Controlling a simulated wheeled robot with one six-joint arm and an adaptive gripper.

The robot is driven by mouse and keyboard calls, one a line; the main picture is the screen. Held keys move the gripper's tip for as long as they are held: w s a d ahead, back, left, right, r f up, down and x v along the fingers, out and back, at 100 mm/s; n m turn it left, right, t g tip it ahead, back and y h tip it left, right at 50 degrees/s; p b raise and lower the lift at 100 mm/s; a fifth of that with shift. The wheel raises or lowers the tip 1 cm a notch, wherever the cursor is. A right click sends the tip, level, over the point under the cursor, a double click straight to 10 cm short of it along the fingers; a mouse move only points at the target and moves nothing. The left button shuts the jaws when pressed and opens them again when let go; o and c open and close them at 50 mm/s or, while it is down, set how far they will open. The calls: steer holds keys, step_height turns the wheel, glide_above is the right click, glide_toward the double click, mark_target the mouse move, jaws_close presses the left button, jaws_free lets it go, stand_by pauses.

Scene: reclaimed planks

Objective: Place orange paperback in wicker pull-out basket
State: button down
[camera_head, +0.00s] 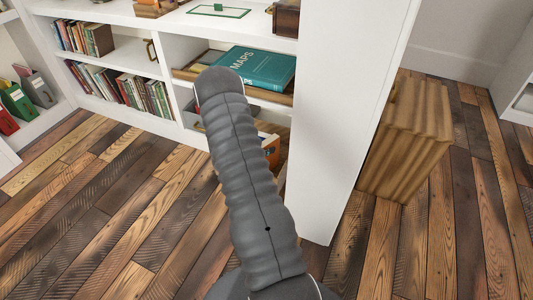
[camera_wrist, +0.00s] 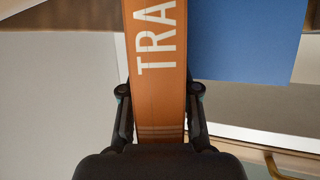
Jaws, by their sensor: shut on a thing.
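The orange paperback (camera_wrist: 155,75), with white letters "TRA" on it, stands edge-on between the fingers of my gripper (camera_wrist: 158,95) in the wrist view. The fingers are shut on it, one at each side. In the head view my grey arm reaches into the white shelf unit and hides the gripper. An orange patch shows beside the arm at the lower shelf; I cannot tell for sure that it is the paperback. I cannot clearly make out the wicker pull-out basket. A brown pull-out tray (camera_head: 279,98) sticks out of the shelf above, holding a teal "MAPS" book (camera_head: 256,68).
A white upright panel (camera_head: 335,110) stands right of the arm. A brown ribbed block (camera_head: 405,140) stands on the floor beyond it. Rows of books (camera_head: 120,92) fill the left shelves. A blue surface (camera_wrist: 250,40) lies right of the paperback. The plank floor at left is clear.

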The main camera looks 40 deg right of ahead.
steer(key=shift+f, duration=1.3)
steer(key=c, duration=0.8)
jaws_free()
steer(key=shift+c, duration=0.2)
